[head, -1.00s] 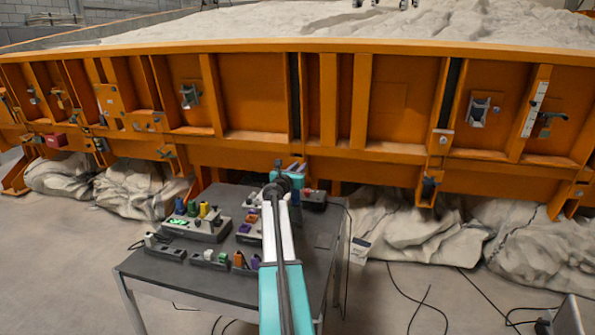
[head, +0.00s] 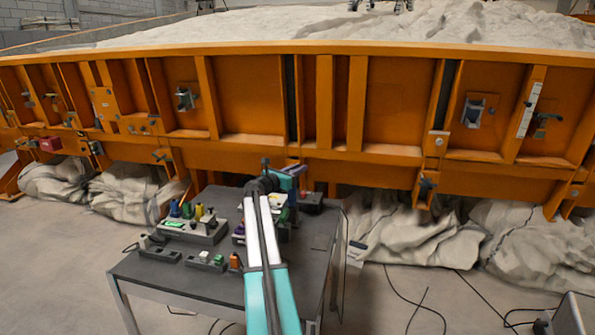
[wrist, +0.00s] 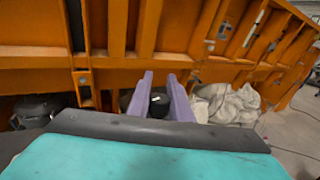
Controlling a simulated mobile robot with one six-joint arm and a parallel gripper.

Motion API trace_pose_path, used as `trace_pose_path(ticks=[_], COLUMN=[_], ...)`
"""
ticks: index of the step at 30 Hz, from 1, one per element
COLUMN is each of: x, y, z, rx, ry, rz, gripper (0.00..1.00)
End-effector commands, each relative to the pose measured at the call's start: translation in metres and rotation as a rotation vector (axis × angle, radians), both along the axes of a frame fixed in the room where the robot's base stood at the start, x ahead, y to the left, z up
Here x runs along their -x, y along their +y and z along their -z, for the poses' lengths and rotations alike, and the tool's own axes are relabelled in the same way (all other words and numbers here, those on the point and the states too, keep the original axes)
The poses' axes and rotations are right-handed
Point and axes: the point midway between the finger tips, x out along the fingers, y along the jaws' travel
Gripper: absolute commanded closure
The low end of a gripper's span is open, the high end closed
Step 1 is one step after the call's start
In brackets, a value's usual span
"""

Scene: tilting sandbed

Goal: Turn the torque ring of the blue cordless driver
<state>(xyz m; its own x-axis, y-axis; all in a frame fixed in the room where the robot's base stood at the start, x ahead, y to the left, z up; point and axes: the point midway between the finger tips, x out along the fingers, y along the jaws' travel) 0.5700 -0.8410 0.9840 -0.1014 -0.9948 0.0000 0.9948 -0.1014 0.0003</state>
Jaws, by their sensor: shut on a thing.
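My gripper (head: 297,170) is above the back of the grey table in the head view, its purple fingers pointing right. In the wrist view my gripper (wrist: 161,77) shows two purple fingers a small gap apart. A dark rounded thing (wrist: 158,101) with a small white mark shows between them. It is too small to tell whether this is part of the driver. A small blue upright thing (head: 174,208) stands in a grey station with a green display, left of my arm. It may be the blue cordless driver. I cannot make out a torque ring.
The grey table (head: 215,282) also holds a yellow thing (head: 199,211), an orange one (head: 235,261) and several small parts. The orange sandbed wall (head: 395,100) rises close behind it. Cables (head: 410,300) lie on the floor at right.

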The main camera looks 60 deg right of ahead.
Motion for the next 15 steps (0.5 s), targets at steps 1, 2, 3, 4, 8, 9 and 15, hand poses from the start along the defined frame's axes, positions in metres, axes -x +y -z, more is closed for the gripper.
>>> trace_pose_path(ticks=[1, 2, 3, 4, 8, 9, 15], x=[0.0006, 0.0006, 0.0006, 0.0006, 0.0005, 0.0005, 0.0003], y=[-0.0002, -0.0002, -0.0002, -0.0002, -0.0002, -0.0002, -0.0002], z=[-0.0001, -0.0001, -0.0001, -0.0001, -0.0001, 0.0, 0.0], rx=[0.0, 0.0, 0.0, 0.0, 0.0, 0.0, 0.0], ry=[0.001, 0.001, 0.001, 0.001, 0.001, 0.001, 0.0], rz=[0.001, 0.001, 0.001, 0.001, 0.0, 0.0, 0.0], gripper=[1.0, 1.0, 1.0, 0.8, 0.62, 0.62, 0.62])
